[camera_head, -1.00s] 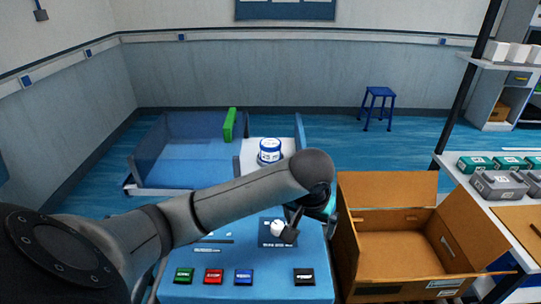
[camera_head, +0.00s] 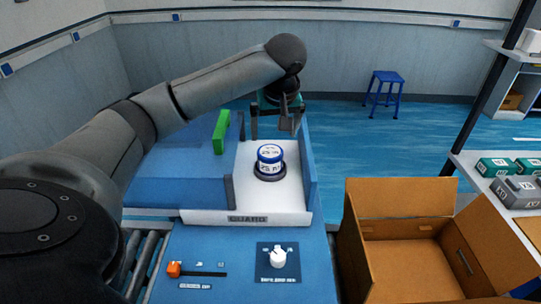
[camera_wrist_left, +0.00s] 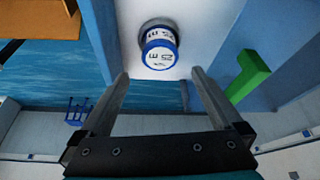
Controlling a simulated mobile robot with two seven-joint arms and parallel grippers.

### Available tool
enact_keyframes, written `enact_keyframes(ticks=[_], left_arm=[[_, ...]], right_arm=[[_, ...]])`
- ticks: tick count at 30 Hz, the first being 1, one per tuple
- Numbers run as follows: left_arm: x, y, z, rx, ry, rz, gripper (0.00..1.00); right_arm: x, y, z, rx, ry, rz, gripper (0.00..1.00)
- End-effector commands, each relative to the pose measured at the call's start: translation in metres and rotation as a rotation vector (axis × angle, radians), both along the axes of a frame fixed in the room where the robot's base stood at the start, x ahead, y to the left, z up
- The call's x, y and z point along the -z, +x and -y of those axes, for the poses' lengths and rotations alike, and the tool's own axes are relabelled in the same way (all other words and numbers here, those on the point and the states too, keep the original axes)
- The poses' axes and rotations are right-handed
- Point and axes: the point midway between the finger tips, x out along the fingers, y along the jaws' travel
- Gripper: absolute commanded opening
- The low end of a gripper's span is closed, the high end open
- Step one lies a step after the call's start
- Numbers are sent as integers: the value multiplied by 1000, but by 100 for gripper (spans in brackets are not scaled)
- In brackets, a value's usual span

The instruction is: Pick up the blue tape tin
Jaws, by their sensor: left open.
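The blue tape tin (camera_head: 270,158) is a short round tin with a blue rim and a white printed band. It stands upright on a dark round base on the white surface of the guarded blue bench. It also shows in the left wrist view (camera_wrist_left: 160,54), top centre, beyond the fingertips. My left gripper (camera_head: 275,132) is open and empty, above and behind the tin in the head view, apart from it. In the left wrist view its two fingers (camera_wrist_left: 158,85) are spread, with the tin roughly in line with the gap. My right gripper is not in view.
A green block (camera_head: 221,132) stands left of the tin on the blue guard. A blue side wall (camera_head: 309,172) is close on the right. An orange slider (camera_head: 174,269) and a white knob (camera_head: 278,257) are in front. An open cardboard box (camera_head: 400,254) stands at right.

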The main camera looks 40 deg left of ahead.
Motion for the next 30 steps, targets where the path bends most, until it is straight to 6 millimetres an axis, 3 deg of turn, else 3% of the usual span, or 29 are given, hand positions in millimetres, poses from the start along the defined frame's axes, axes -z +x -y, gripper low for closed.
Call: enact_keyframes(ticks=[4, 9, 18, 30], left_arm=[[32, 7, -11, -3, 2, -5, 100], [61, 15, -20, -2, 2, -3, 100], [80, 22, -27, -1, 2, -1, 100], [120, 35, -42, 1, 2, -1, 100]], right_arm=[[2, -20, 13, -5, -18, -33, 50], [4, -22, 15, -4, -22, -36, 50], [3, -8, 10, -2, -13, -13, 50], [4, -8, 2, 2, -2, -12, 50]])
